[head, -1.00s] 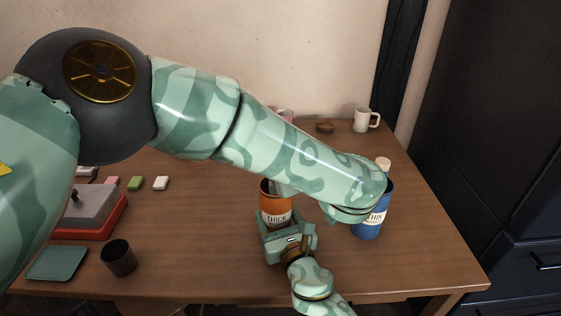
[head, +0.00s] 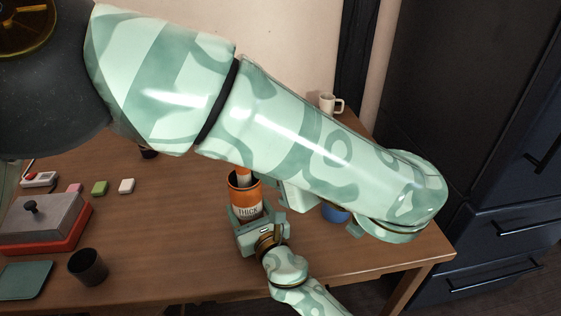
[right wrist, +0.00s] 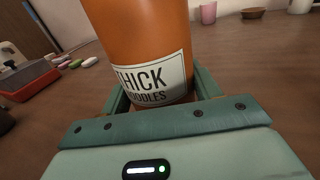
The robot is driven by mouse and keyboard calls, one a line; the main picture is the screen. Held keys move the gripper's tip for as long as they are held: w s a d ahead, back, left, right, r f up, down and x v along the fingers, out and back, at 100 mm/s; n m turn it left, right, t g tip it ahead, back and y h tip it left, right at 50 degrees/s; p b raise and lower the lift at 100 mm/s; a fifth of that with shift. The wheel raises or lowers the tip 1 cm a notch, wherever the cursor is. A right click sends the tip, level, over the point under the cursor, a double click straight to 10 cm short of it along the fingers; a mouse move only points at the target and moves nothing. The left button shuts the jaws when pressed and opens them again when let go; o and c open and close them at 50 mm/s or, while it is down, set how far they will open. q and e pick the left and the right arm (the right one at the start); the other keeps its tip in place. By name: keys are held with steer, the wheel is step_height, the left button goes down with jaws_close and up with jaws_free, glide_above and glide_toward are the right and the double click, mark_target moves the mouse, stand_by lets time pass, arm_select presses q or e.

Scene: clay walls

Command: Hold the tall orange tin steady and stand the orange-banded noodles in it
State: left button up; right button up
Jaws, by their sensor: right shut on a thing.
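The tall orange tin (head: 246,203) with a white THICK label stands upright on the table in the head view. It also fills the top middle of the right wrist view (right wrist: 140,35). My right gripper (head: 258,225) is shut around its lower part. The orange-banded noodles (head: 243,178) show as a pale and orange bundle in the tin's mouth; their upper end is hidden behind my left arm. My left gripper (head: 272,188) is just right of the tin's rim, mostly hidden under my left forearm, and seems apart from the noodles. Its jaw opening does not show.
A blue tin (head: 335,214) stands right of the orange one, mostly hidden by my left arm. A dark cup (head: 87,267), a teal tray (head: 25,280) and a red-based grey box (head: 45,222) are at the left. A white mug (head: 330,104) stands at the back.

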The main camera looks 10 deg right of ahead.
stand_by(0.4)
steer(key=o, duration=1.1)
steer(key=shift+c, duration=0.2)
